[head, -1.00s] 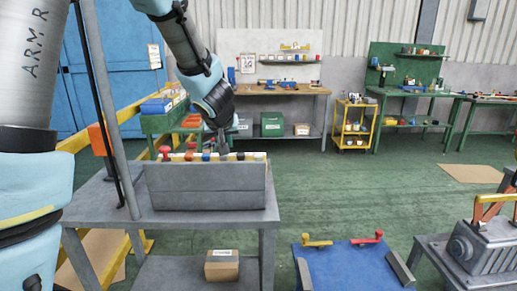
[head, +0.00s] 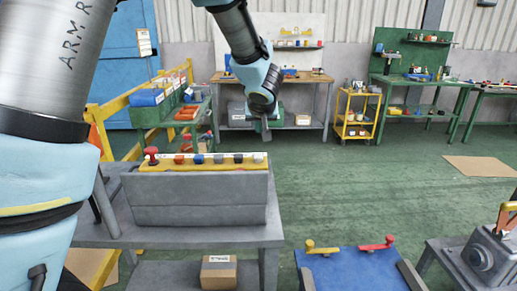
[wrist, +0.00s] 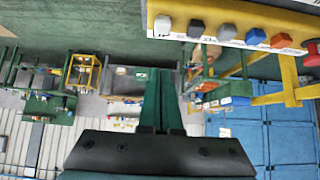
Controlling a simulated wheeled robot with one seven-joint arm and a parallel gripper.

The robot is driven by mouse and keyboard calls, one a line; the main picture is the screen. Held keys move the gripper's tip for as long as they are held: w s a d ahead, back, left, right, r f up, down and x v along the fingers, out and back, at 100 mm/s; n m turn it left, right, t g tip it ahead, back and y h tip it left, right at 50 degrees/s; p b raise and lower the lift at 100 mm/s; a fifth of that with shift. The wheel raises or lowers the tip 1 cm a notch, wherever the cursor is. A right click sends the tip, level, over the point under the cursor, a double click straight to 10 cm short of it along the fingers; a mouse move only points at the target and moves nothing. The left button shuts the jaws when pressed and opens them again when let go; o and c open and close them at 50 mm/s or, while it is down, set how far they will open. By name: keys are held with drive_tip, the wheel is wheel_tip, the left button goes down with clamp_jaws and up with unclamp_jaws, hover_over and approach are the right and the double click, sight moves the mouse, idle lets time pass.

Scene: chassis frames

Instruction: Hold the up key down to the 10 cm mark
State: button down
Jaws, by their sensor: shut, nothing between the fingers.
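A grey control box (head: 200,200) with a yellow top (head: 205,167) stands on a grey table. Its top carries a row of keys: a red mushroom button (head: 151,155), an orange key (head: 179,159), a blue key (head: 199,159), two greyish keys and a white key (head: 258,158). I cannot read which is the up key, and no 10 cm mark is legible. The keys show in the wrist view at the top right, with the white key (wrist: 162,25) nearest the fingers. My gripper (head: 265,135) is shut and empty, above and apart from the box's right end.
A blue platform (head: 355,270) with a yellow piece (head: 322,249) and a red piece (head: 376,244) lies right of the table. A grey machine (head: 490,255) stands at far right. A cardboard box (head: 218,272) is on the lower shelf. Green floor behind is open.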

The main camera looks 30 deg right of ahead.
drive_tip(key=b, duration=0.2)
hover_over(258, 154)
drive_tip(key=s+a, duration=0.1)
drive_tip(key=s, duration=0.1)
wheel_tip(258, 154, down, 7)
drive_tip(key=shift+s+f, duration=0.1)
drive_tip(key=shift+s, duration=0.05)
wheel_tip(258, 154, down, 3)
drive_tip(key=shift+d+r+b, duration=0.1)
drive_tip(key=shift+r+b, duration=0.1)
drive_tip(key=shift+b, duration=0.65)
drive_tip(key=shift+f+b, duration=0.3)
drive_tip(key=shift+f, duration=0.35)
drive_tip(key=shift+f, duration=0.1)
